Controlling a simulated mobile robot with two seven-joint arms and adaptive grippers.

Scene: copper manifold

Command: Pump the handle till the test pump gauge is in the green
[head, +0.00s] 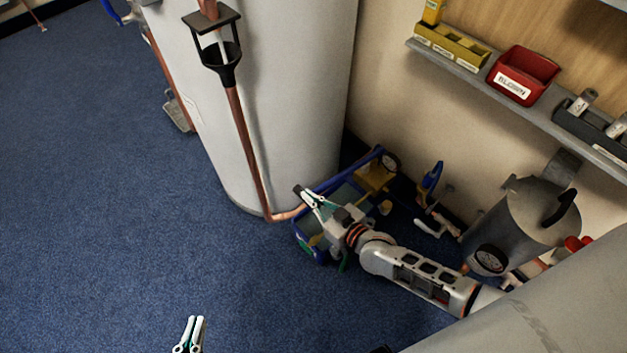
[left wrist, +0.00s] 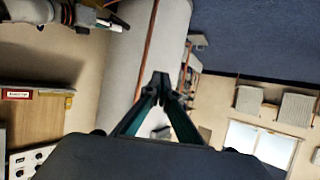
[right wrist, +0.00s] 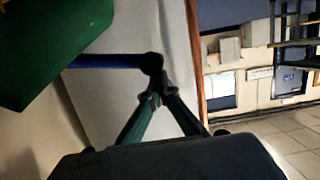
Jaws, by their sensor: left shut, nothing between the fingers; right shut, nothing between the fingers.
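The test pump has a blue tank (head: 309,245) on the blue carpet, beside the foot of the white cylinder. Its blue handle (head: 350,171) slopes down to the left from near a small round gauge (head: 391,161); the gauge reading is too small to tell. My right gripper (head: 308,195) is shut and empty at the handle's free end. In the right wrist view the blue handle (right wrist: 105,61) ends in a black knob (right wrist: 152,64) just beyond the closed fingertips (right wrist: 154,98); I cannot tell if they touch. My left gripper (head: 191,322) is shut and empty over the carpet, away from the pump.
A white cylinder (head: 270,100) with a copper pipe (head: 247,150) stands behind and left of the pump. A grey metal vessel (head: 515,225) stands to the right. A wall shelf (head: 480,85) holds a red bin (head: 522,75) and yellow bins (head: 450,45).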

